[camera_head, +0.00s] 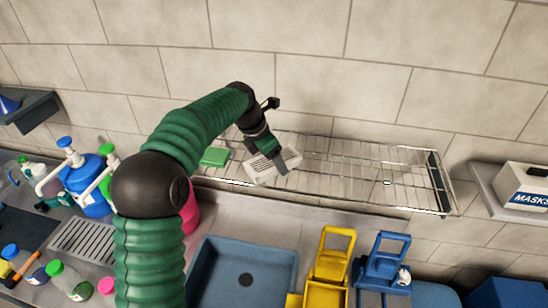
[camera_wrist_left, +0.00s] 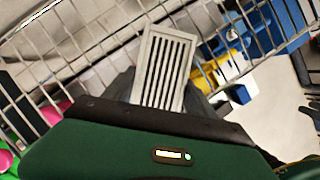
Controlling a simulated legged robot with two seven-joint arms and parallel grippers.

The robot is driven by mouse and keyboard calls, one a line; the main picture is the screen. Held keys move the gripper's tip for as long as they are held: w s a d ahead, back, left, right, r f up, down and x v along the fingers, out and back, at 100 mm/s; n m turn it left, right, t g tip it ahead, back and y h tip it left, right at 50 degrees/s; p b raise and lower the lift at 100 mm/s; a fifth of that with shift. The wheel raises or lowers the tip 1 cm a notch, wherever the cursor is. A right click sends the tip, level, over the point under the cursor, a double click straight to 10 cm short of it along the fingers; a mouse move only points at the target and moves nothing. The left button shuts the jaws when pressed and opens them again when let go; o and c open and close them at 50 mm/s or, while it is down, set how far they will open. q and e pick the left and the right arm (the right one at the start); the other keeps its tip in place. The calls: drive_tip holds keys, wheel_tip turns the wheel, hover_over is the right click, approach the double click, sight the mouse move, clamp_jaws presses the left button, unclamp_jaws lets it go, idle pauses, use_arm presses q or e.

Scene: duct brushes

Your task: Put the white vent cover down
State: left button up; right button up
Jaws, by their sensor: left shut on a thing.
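The white vent cover (camera_head: 262,168) is a flat rectangular plate with dark slots. It is at the left part of the wire rack (camera_head: 360,178), and my left gripper (camera_head: 276,160) is shut on it. In the left wrist view the vent cover (camera_wrist_left: 162,70) stands out past my gripper (camera_wrist_left: 155,108), with the rack's wires (camera_wrist_left: 75,52) around it. I cannot tell whether the cover touches the wires. The fingertips are mostly hidden in the wrist view. My right gripper is in neither view.
A green block (camera_head: 214,156) lies on the rack just left of the cover. Several bottles (camera_head: 92,190) stand at left; a mask box (camera_head: 525,188) sits at right.

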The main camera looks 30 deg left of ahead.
sight(267, 161)
use_arm(q)
drive_tip(key=shift+f, duration=0.2)
drive_tip(key=o, duration=1.1)
drive_tip(key=shift+w+a, duration=0.1)
drive_tip(key=shift+w, duration=0.05)
drive_tip(key=o, duration=0.3)
drive_tip(key=shift+a+f, duration=0.1)
drive_tip(key=shift+a, duration=0.05)
drive_tip(key=shift+r, duration=0.3)
drive_tip(key=b+v, duration=0.2)
drive_tip(key=v, duration=0.9)
drive_tip(key=shift+s+r, duration=0.2)
drive_tip(key=shift+r, duration=0.15)
